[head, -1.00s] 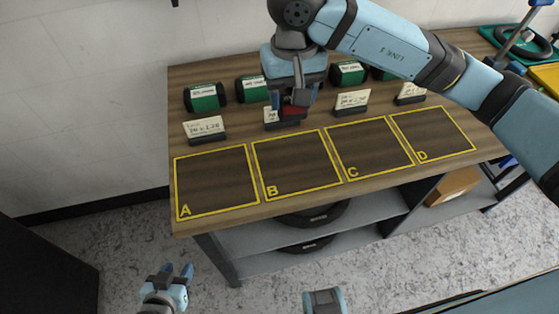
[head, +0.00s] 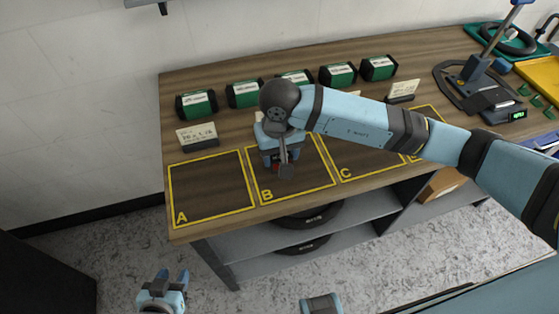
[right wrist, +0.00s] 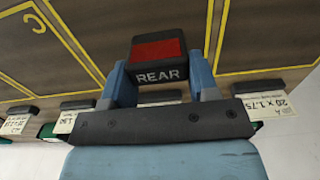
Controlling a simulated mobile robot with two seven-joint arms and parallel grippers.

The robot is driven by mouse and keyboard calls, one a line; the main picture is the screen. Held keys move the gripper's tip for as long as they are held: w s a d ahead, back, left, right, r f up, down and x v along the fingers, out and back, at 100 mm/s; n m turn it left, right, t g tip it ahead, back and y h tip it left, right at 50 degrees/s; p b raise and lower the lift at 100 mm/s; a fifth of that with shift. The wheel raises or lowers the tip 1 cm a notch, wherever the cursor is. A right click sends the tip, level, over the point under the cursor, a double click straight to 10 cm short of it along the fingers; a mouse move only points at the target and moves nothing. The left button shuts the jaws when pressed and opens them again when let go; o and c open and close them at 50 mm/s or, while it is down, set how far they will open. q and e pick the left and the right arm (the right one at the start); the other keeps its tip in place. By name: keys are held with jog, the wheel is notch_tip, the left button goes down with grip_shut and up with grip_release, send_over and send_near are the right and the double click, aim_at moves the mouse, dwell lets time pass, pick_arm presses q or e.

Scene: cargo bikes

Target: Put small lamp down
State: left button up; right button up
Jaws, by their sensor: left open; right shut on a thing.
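The small lamp (right wrist: 158,55) is a dark block with a red face and the word REAR, seen in the right wrist view. My right gripper (right wrist: 160,80) is shut on it, a finger on each side. I cannot tell whether the lamp touches the table. My left gripper (head: 172,280) is open and empty, low in front of the table.
Yellow-outlined squares A (head: 212,213), C (head: 365,172) and D line the table's front. Square A is clear. Several green boxes (head: 197,104) stand at the back. Small label cards (head: 197,137) stand behind the squares. A tool stand (head: 474,70) is at the right.

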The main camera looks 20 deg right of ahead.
jog(key=shift+f, duration=1.9)
jog(key=shift+f, duration=0.2)
jog(key=o, duration=1)
